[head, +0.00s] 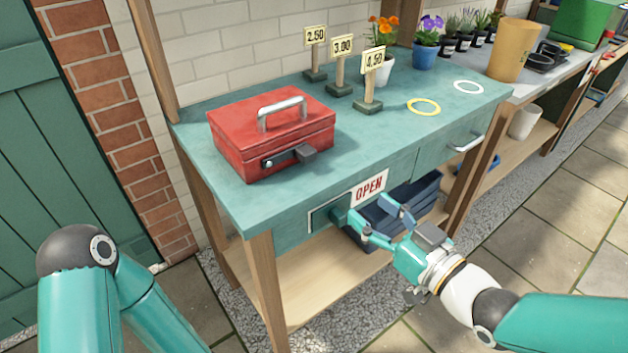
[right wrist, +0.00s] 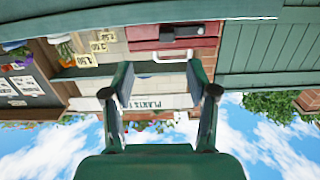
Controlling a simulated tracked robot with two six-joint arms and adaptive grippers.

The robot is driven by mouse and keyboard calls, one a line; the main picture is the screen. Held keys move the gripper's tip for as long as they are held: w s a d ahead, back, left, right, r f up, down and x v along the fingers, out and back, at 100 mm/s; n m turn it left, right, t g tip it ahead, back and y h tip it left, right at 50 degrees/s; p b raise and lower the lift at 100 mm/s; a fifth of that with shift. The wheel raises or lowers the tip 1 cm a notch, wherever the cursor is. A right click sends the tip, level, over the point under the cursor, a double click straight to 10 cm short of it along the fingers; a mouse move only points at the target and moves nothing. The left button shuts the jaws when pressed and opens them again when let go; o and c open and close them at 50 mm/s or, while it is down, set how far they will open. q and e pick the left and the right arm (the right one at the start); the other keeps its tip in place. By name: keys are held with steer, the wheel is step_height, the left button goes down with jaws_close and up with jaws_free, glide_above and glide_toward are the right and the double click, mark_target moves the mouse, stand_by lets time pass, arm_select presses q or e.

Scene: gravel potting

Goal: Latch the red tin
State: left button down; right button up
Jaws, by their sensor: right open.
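The red tin (head: 270,135) stands upright on the teal table's left part, its lid down and its pale carrying handle (head: 282,112) raised. A dark latch piece (head: 308,153) juts from its front face, beside a small round lock (head: 268,164). The tin also shows in the right wrist view (right wrist: 202,47), upside down, beyond the fingers. My right gripper (head: 374,218) is open and empty, in front of the table and below its top, near the OPEN sign. Its spread fingers show in the right wrist view (right wrist: 159,80). Only links of my left arm show; its gripper is out of view.
Three price signs (head: 340,75) stand behind the tin, to the right. A yellow ring (head: 423,107) and a white ring (head: 468,87) lie farther right. The OPEN sign (head: 369,187) hangs on the table front. Dark crates (head: 400,200) sit on the lower shelf.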

mark_target(312, 158)
steer(key=shift+n+y, duration=0.3)
steer(key=shift+n, duration=0.1)
steer(key=p+x, duration=0.1)
steer(key=x, duration=0.4)
steer(key=r+p+x, duration=0.1)
steer(key=x, duration=0.5)
steer(key=p+x, duration=0.1)
steer(key=x, duration=0.4)
steer(key=shift+a+r, duration=0.3)
steer(key=shift+r, duration=0.1)
